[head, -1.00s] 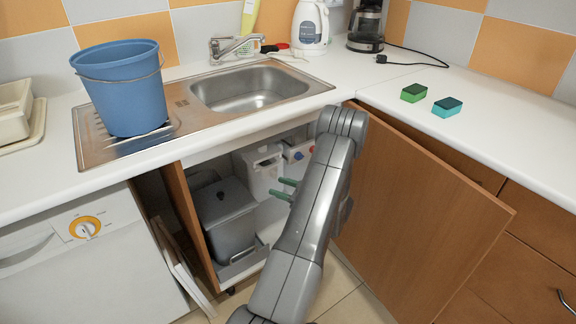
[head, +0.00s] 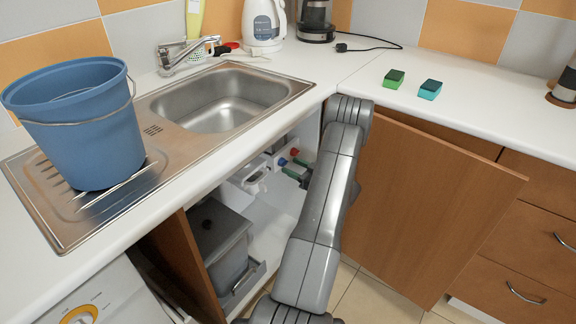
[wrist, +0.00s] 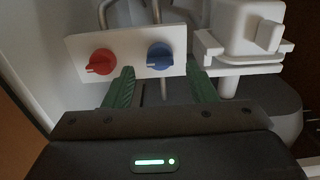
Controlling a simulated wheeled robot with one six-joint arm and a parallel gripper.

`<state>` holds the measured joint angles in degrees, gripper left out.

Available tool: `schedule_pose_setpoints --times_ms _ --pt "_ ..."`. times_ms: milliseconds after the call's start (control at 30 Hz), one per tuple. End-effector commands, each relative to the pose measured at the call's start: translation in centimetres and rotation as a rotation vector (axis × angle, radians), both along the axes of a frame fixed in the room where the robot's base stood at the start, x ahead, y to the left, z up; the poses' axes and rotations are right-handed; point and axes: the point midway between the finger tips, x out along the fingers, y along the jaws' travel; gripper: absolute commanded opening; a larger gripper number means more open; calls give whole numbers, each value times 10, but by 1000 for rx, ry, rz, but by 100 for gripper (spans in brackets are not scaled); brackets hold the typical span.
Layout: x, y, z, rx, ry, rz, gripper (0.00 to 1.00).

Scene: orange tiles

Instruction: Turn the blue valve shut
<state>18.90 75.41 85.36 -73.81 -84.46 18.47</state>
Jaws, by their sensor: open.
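The blue valve (wrist: 160,56) is a round knob on a white plate (wrist: 130,50) under the sink; a pale mark shows at its lower left side. It also shows small in the head view (head: 282,162). The red valve (wrist: 100,62) sits beside it on the same plate. My gripper (wrist: 160,76) has green fingers, open and empty. In the wrist view the blue valve lies between the two fingertips, apart from them in the picture; the remaining depth is hard to tell. In the head view my gripper (head: 296,171) is inside the cabinet, partly hidden by my arm.
A white trap housing (wrist: 243,35) stands right beside the plate in the wrist view. A grey bin (head: 222,240) stands in the cabinet. The open cabinet door (head: 420,200) is right of my arm. The sink counter (head: 235,145) is above, with a blue bucket (head: 85,125).

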Motion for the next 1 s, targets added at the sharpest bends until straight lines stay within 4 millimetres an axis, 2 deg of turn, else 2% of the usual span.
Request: schedule_pose_setpoints --times_ms 100,200,567,700,800,1000 --pt "10 14 0 -1 -2 2 51" --pt "14 20 0 -1 -1 0 51" --pt "17 24 0 0 0 -1 51" --pt "17 23 0 0 0 -1 24" --pt "17 23 0 0 0 -1 7" --pt "17 23 -1 -6 -8 0 7"
